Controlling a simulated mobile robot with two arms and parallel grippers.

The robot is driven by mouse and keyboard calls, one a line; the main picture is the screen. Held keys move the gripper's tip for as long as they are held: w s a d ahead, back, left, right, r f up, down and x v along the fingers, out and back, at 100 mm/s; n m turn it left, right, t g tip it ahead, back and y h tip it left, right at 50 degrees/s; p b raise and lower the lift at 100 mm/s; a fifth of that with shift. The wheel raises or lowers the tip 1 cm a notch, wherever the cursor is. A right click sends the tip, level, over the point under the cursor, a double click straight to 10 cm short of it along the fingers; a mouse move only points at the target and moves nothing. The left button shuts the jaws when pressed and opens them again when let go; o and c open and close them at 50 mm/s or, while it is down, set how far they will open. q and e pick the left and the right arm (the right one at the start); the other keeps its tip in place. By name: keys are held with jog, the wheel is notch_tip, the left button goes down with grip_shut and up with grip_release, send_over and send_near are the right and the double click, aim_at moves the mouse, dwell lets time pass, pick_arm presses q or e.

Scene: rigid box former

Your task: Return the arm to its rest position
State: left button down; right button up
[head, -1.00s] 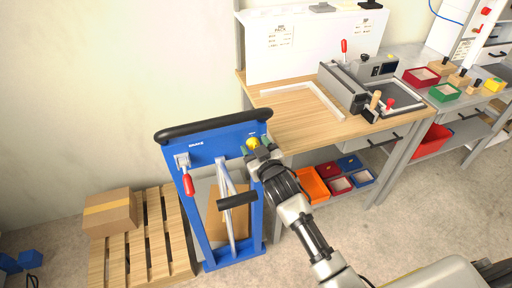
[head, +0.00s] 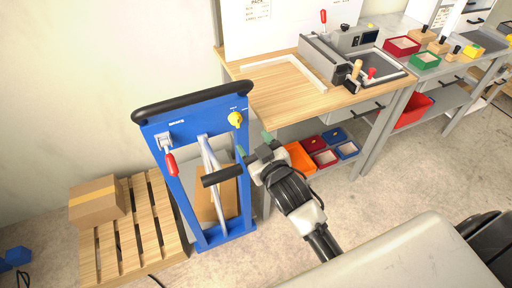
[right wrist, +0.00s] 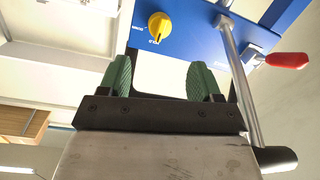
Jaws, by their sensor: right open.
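My right gripper (head: 255,144) is open and empty, with green fingertips. In the head view it is just right of the blue box former frame (head: 187,119), below the yellow knob (head: 235,119). In the right wrist view its two green fingers (right wrist: 163,78) stand apart with nothing between them. The yellow knob (right wrist: 159,26) shows beyond them on the blue panel (right wrist: 205,22), apart from the fingers. My left gripper is not in view.
The former has a black handle (head: 222,176) and a red-handled clamp (head: 171,164) close by. A wooden workbench (head: 272,92) stands to the right, with bins (head: 300,157) below. A cardboard box (head: 97,200) sits on a pallet (head: 133,236) at left.

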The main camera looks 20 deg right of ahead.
jog(key=shift+s, duration=0.35)
jog(key=s+f+g, duration=0.3)
jog(key=s+f, duration=0.1)
jog(key=f, duration=0.8)
jog(key=s+d+f+g, duration=0.1)
jog(key=s+f+g, duration=0.25)
jog(key=f, duration=0.75)
jog(key=s+f+g, duration=0.2)
jog(key=s+f, duration=0.2)
jog(key=f, duration=0.8)
jog(key=s+d+f+g, duration=0.1)
jog(key=s+f+g, duration=0.1)
jog(key=s+f, duration=0.3)
jog(key=s+d+f+g+h, duration=0.1)
jog(key=s+f, duration=0.5)
jog(key=s, duration=0.8)
jog(key=s+d+f+m+g, duration=0.1)
jog(key=s+f+g, duration=0.3)
jog(key=s, duration=0.6)
jog(key=shift+s+d+f, duration=0.15)
jog(key=shift+d+f, duration=0.65)
jog(key=shift+f, duration=0.05)
